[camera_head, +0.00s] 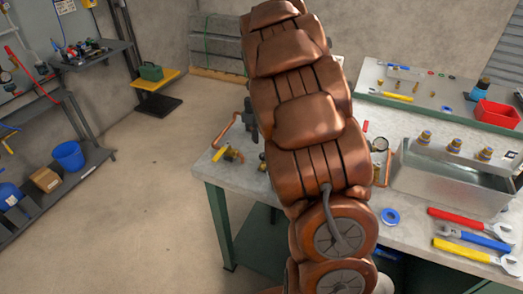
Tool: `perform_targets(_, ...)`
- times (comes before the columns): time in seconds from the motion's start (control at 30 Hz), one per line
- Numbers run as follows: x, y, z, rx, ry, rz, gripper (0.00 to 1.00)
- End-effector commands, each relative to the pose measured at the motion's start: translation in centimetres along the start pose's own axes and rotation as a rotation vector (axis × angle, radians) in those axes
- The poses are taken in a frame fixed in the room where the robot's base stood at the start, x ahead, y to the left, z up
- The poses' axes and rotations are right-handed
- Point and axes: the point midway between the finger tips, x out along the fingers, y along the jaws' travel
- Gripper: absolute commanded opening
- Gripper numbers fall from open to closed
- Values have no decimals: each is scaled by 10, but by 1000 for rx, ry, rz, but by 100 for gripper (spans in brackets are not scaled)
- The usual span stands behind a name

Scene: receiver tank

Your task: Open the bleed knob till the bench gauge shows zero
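A small round gauge (380,145) stands on the bench just right of my arm. Its face is too small to read. I cannot make out the bleed knob for certain; my copper-coloured arm covers the middle of the bench. A valve with a yellow handle (227,154) sits at the bench's left end, beside a bent copper pipe (224,130). A small brass fitting (262,157) shows at the arm's left edge. My gripper cannot be seen, so its state and what it touches are hidden.
The bench (235,177) holds a metal tank (450,182) with several brass fittings. A red wrench (465,219), a blue wrench (470,237), a yellow wrench (470,252) and blue tape (390,217) lie in front. A red bin (497,115) is behind. Floor at left is clear.

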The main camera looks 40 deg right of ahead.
Motion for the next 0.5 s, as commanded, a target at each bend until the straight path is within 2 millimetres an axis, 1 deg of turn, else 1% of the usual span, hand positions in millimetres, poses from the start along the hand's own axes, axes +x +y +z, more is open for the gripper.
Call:
perform_targets(0.17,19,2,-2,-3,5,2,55)
perform_targets(0.4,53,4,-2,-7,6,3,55)
perform_targets(0.5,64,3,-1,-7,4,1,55)
